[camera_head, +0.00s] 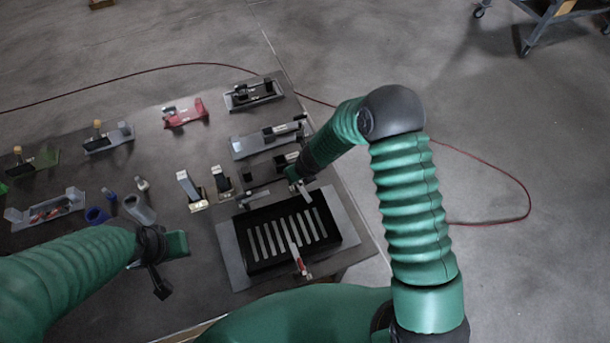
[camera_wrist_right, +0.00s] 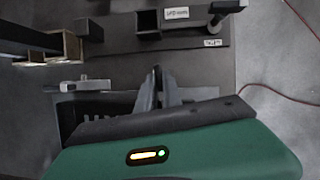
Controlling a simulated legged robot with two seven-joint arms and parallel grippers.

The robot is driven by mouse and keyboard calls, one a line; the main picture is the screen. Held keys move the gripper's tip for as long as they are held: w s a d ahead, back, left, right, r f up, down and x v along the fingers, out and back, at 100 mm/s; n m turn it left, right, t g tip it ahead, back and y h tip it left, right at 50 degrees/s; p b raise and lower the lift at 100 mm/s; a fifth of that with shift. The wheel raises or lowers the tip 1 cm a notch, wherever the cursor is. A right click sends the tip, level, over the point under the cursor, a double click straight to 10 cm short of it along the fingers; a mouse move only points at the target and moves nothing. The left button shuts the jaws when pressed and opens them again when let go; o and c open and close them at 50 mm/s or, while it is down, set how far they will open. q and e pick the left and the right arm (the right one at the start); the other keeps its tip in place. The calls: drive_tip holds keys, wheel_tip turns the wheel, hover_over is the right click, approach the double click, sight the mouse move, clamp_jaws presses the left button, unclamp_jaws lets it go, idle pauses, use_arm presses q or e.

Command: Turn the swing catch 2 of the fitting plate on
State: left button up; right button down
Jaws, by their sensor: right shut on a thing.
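My right gripper (camera_head: 304,187) is low over the table, just past the upper right part of the black slotted panel (camera_head: 248,262). In the right wrist view its two fingers (camera_wrist_right: 158,92) are close together, shut on a small part mostly hidden between them. I cannot tell whether this part is swing catch 2. A dark plate with white labels (camera_wrist_right: 140,41) lies beyond the fingertips. A light grey latch-like piece (camera_wrist_right: 84,85) sits left of them. My left gripper (camera_head: 160,279) hangs over the table's near left; its opening is unclear.
Two upright blocks (camera_head: 190,189) stand left of my right gripper. A red bracket (camera_head: 185,113) and other fixtures fill the far table. Blue parts (camera_head: 97,215) lie left. A red cable (camera_head: 500,221) runs across the floor.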

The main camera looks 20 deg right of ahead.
drive_tip(key=shift+a+m+h+b, duration=0.15)
drive_tip(key=shift+m+h+b, duration=0.25)
drive_tip(key=shift+m, duration=0.4)
drive_tip(key=c, duration=1.5)
unclamp_jaws()
